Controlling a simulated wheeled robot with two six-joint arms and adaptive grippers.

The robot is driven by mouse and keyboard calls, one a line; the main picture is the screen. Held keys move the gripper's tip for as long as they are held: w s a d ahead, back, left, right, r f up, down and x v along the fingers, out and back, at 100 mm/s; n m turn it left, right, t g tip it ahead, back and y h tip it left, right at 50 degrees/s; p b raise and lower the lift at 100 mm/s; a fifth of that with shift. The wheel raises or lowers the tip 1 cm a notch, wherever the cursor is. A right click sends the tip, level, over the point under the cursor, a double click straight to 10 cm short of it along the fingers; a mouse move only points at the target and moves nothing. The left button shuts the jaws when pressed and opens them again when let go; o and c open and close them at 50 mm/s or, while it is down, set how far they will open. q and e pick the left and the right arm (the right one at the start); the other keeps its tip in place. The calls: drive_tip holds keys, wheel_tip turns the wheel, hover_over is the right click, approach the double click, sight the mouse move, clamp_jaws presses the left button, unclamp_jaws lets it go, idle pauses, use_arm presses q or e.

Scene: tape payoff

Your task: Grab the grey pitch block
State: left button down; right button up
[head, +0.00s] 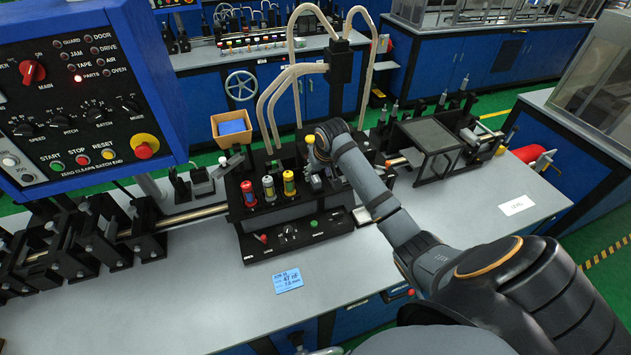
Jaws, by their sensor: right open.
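My right arm reaches in from the lower right, and its wrist bends down over the right part of the black tape station (240,208). My right gripper (317,181) is small and dark against the black machine; it is open. I cannot pick out the grey pitch block for certain; the wrist and gripper cover part of the station there. My left gripper is not in view.
A control panel (85,95) overhangs the left. A blue card (288,281) lies on the clear front of the grey bench (190,300).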

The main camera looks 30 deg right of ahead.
sight(317, 180)
drive_tip(key=shift+w+f, duration=0.2)
drive_tip(key=shift+p+x, duration=0.9)
wheel_tip(317, 180, down, 2)
drive_tip(key=shift+w+d+f, duration=0.1)
drive_tip(key=shift+d+f, duration=0.05)
drive_tip(key=shift+w+f, duration=0.25)
drive_tip(key=shift+f, duration=0.15)
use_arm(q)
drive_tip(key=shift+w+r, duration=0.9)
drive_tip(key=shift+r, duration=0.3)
use_arm(e)
drive_tip(key=shift+r, duration=0.1)
clamp_jaws()
